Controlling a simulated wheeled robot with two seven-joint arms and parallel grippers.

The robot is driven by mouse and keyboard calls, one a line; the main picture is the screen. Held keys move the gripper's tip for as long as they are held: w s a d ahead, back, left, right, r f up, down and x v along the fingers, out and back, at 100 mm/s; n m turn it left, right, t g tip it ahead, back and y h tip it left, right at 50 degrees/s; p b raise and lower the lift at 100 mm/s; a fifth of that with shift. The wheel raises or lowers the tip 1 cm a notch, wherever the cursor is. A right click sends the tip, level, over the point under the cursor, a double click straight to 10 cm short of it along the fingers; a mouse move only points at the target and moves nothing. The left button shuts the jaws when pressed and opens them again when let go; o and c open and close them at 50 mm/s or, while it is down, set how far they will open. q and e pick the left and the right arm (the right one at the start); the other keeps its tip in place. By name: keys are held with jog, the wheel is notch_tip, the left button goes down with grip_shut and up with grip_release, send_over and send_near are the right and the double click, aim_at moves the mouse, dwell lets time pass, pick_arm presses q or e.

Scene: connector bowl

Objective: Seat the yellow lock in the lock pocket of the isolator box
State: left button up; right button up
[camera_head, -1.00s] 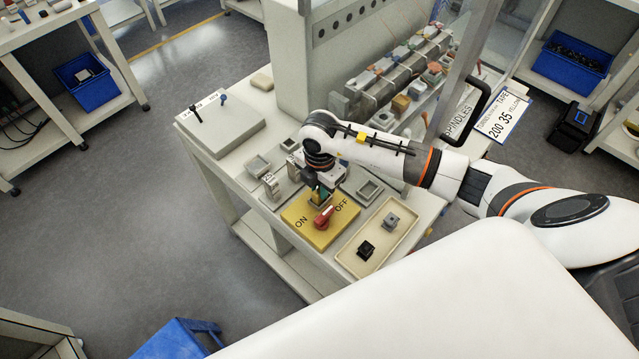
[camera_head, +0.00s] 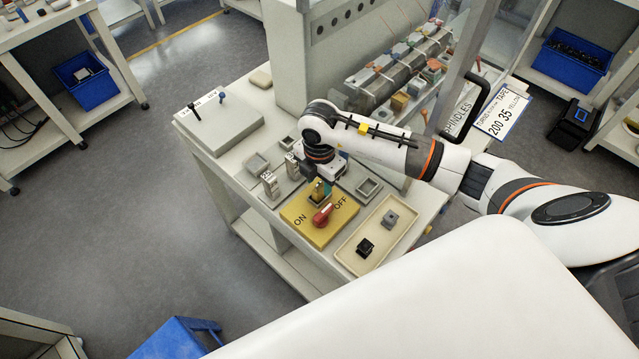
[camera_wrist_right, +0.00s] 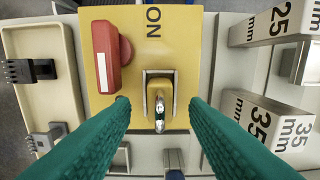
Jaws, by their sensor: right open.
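The isolator box (camera_head: 322,232) is yellow, with ON and OFF lettering and a red handle (camera_head: 323,214). In the right wrist view the yellow lock (camera_wrist_right: 160,92) with its silver shackle (camera_wrist_right: 160,120) lies inside the grey-rimmed lock pocket (camera_wrist_right: 146,84) on the box (camera_wrist_right: 180,40). How deep it sits I cannot tell. My right gripper (camera_wrist_right: 159,104) is open, its green fingers apart on either side of the lock and clear of it. In the head view this gripper (camera_head: 320,190) is just above the box's far edge and partly hides the lock. My left gripper is not in view.
A cream tray (camera_head: 347,254) holding a black block (camera_head: 365,248) and a grey block (camera_head: 391,220) is beside the box. Upright 35 mm (camera_wrist_right: 265,120) and 25 mm (camera_wrist_right: 268,25) blocks stand on the other side. A grey square dish (camera_head: 369,188) is behind.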

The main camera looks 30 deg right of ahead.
aim_at(320, 183)
notch_tip(320, 183, up, 10)
jog(key=b, duration=0.2)
jog(key=shift+r, duration=0.15)
dwell(0.4)
